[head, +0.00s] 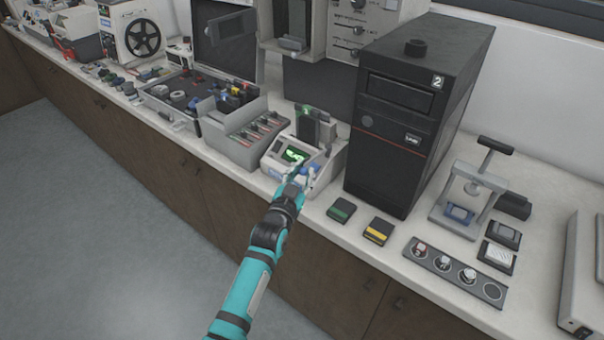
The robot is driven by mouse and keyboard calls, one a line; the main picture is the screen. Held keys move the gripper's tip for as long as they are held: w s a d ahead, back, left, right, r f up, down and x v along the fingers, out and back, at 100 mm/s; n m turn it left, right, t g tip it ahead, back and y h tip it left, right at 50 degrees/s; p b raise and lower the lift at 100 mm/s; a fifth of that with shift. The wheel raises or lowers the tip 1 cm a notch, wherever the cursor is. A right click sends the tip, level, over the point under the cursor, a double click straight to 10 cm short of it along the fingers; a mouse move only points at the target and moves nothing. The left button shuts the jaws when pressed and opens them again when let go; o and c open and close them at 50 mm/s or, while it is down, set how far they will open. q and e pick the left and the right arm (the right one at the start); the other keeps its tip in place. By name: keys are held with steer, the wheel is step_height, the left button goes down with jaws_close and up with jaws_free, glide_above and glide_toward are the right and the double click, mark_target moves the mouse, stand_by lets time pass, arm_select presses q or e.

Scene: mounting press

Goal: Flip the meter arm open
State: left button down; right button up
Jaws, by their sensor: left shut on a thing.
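The meter (277,162) is a small light-grey box with a lit green screen on its sloped top, standing near the counter's front edge. My left gripper (302,170) reaches in from below and is at the right side of the meter's front. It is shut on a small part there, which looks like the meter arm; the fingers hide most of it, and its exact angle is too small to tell. Small blue parts show beside the fingers. My right gripper is not in view.
A black tower (400,125) stands right of the meter, and a grey slotted box (232,140) stands left of it. Green (341,210) and yellow-striped (378,231) cartridges lie in front of the tower. A lever press (470,195) and a dark strip with round pieces (455,272) are further right.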

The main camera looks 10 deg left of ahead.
arm_select(q)
steer(key=shift+w+a+r, duration=0.1)
steer(key=shift+w+r, duration=0.05)
steer(key=shift+r, duration=0.25)
steer(key=c, duration=1.5)
jaws_free()
steer(key=o, duration=0.4)
steer(key=shift+w+f, duration=0.1)
steer(key=shift+f, duration=0.15)
steer(key=shift+s+f, duration=0.1)
steer(key=shift+s, duration=0.2)
steer(key=s, duration=0.7)
steer(key=s+a, duration=0.1)
steer(key=s, duration=0.3)
steer(key=shift+s, duration=0.25)
